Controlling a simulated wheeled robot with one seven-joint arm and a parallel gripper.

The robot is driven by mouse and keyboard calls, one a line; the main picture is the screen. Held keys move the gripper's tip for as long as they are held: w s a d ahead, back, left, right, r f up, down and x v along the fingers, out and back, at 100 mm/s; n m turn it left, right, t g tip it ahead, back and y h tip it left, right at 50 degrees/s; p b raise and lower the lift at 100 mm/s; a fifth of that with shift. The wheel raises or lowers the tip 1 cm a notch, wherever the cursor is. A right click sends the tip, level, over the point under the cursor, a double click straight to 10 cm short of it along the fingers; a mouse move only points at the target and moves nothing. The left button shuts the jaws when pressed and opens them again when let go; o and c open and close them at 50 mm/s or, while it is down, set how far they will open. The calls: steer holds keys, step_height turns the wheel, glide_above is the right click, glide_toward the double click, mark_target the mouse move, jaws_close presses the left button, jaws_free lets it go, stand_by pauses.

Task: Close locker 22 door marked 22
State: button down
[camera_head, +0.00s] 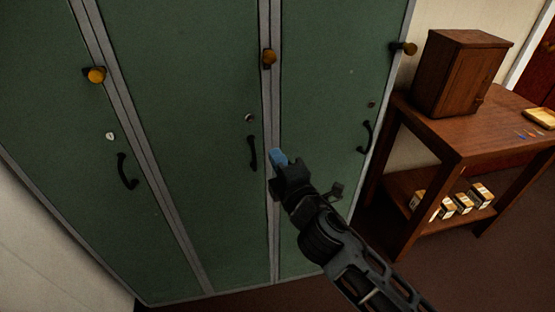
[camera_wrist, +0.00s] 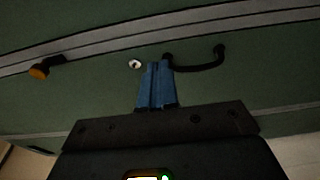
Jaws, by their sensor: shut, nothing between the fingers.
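A bank of green locker doors fills the left and middle of the head view: a left door (camera_head: 75,160), a middle door (camera_head: 185,120) and a right door (camera_head: 325,80). Each has a black handle, a small lock and a yellowish knob. No number is readable, so I cannot tell which is 22. All three look about flush with the frame. My gripper (camera_head: 278,158) is shut and empty, its blue fingertips in front of the strip between the middle and right doors. In the wrist view the fingers (camera_wrist: 157,85) overlap a green door beside a handle (camera_wrist: 200,65) and lock (camera_wrist: 135,64); contact is unclear.
A wooden table (camera_head: 450,130) stands right of the lockers, with a small wooden cabinet (camera_head: 460,75) on top and several small boxes (camera_head: 463,203) on its lower shelf. A pale wall (camera_head: 60,250) is at lower left. Dark floor shows between lockers and table.

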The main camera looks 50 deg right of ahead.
steer(key=s+d+b, duration=0.1)
steer(key=s+b, duration=0.1)
steer(key=s, duration=0.7)
steer(key=shift+s+d, duration=0.15)
steer(key=shift+d, duration=0.2)
steer(key=s+a+m+y, duration=0.4)
steer(key=s+a+m, duration=0.2)
steer(key=s, duration=0.5)
steer(key=s+a+m+g+y, duration=0.1)
steer(key=s+a+m+y, duration=0.3)
steer(key=s+a, duration=0.7)
steer(key=s+m, duration=0.1)
steer(key=m, duration=0.1)
steer(key=shift+s+a+f+m, duration=0.15)
steer(key=shift+a+f+m, duration=0.05)
steer(key=shift+f+m, duration=0.1)
stand_by(0.4)
